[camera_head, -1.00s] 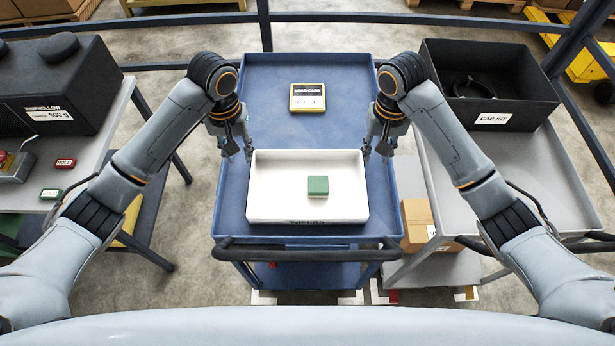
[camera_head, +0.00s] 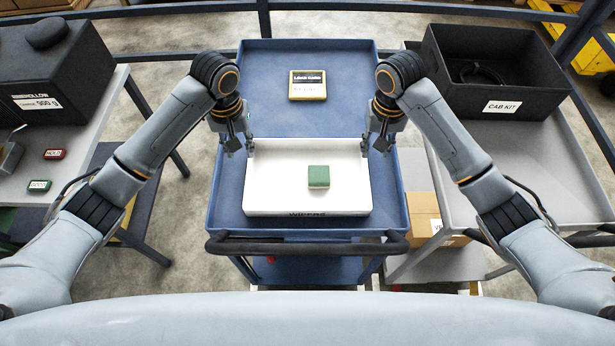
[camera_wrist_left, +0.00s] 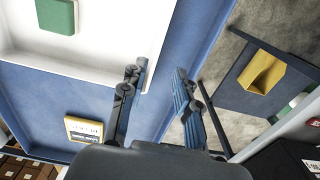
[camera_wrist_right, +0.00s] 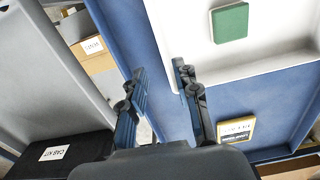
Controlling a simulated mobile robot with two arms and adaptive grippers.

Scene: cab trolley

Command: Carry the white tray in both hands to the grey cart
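The white tray (camera_head: 270,195) sits on the blue cart (camera_head: 228,212), near its handle end, with a green block (camera_head: 318,177) in it. My left gripper (camera_head: 236,148) is at the tray's left side near its far corner. In the left wrist view its fingers (camera_wrist_left: 160,78) are apart, with blue surface and tray edge showing between them. My right gripper (camera_head: 380,146) is at the right side near the far corner, and its fingers (camera_wrist_right: 160,72) are also apart. I cannot tell whether either touches the tray. The grey cart (camera_head: 540,175) stands at the right.
A black CAB KIT box (camera_head: 495,80) stands on the grey cart's far part; its nearer part is clear. A yellow-framed card (camera_head: 308,85) lies on the blue cart beyond the tray. A grey table (camera_head: 110,135) with a black case (camera_head: 50,85) is at the left.

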